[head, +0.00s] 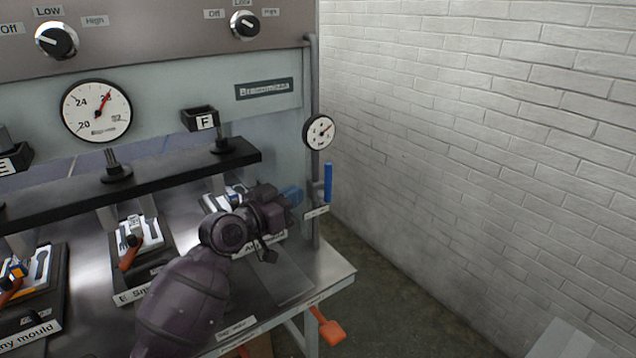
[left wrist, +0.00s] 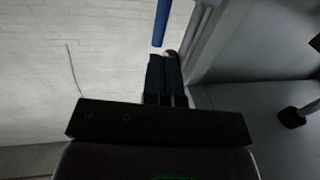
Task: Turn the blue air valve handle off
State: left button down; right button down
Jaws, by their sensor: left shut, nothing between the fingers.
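The blue air valve handle (head: 328,183) stands upright on the grey pipe at the right end of the press. In the left wrist view its lower part (left wrist: 161,22) hangs at the top, just beyond the fingertips. My left gripper (head: 294,194) is shut and empty, with its blue-tipped fingers pointing right towards the handle. In the left wrist view the closed fingers (left wrist: 166,68) sit just below the handle's lower end, and a small gap appears between them. My right gripper is not in view.
A pressure gauge (head: 319,132) is on the pipe above the valve. A black bar (head: 130,183) crosses above several moulds on the metal table (head: 335,270). An orange pedal or lever (head: 328,328) sticks out below the table. A white brick wall (head: 470,130) stands to the right.

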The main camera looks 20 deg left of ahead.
aim_at(326, 179)
pick_arm(q)
jog(key=x, duration=0.5)
jog(key=shift+w+d, duration=0.2)
jog(key=shift+w, duration=0.1)
jog(key=shift+x, duration=0.85)
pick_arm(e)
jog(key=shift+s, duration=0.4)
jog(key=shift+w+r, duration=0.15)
